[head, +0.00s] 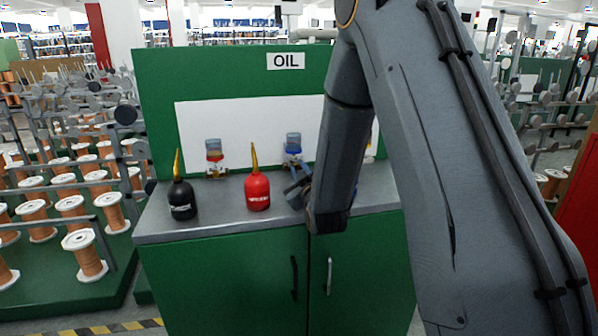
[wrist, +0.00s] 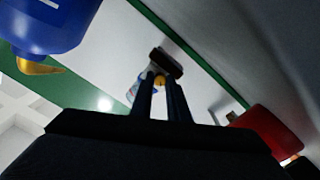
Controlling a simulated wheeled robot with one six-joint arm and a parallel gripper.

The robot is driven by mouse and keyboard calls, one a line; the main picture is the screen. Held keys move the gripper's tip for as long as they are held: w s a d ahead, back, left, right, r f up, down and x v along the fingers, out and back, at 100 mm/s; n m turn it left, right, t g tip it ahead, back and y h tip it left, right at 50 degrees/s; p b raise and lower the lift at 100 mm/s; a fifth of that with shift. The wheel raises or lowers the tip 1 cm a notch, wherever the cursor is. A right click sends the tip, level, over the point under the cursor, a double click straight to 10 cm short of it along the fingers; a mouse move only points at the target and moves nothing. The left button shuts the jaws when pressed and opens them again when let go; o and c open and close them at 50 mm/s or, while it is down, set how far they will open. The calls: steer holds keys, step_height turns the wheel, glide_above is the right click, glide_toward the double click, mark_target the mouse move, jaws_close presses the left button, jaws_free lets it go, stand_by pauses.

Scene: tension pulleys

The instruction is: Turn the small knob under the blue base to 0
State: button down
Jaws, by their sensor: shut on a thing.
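The dispenser with the blue base (head: 291,159) and a clear bluish jar stands at the back of the metal bench in the head view. My gripper (head: 294,176) reaches it from the front and hides its lower part. In the wrist view, which looks upside down, my two dark fingers (wrist: 161,90) are close together. They are shut on a small yellow-gold knob (wrist: 158,80), of which only a bit shows between the tips. A dark block (wrist: 166,62) and part of the pale jar (wrist: 140,88) show beside it. I cannot read any number at the knob.
A red oil can (head: 257,192) and a black one (head: 181,199) stand left of my gripper. A blue can (wrist: 45,25) is close in the wrist view, mostly hidden by my arm in the head view. A red-based dispenser (head: 214,166) stands at the back left.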

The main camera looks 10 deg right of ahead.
steer(key=shift+a+n, duration=0.1)
steer(key=shift+n, duration=1)
steer(key=c, duration=1.7)
jaws_free()
steer(key=shift+s+b, duration=0.3)
steer(key=shift+s, duration=3.65)
steer(key=shift+a, duration=0.1)
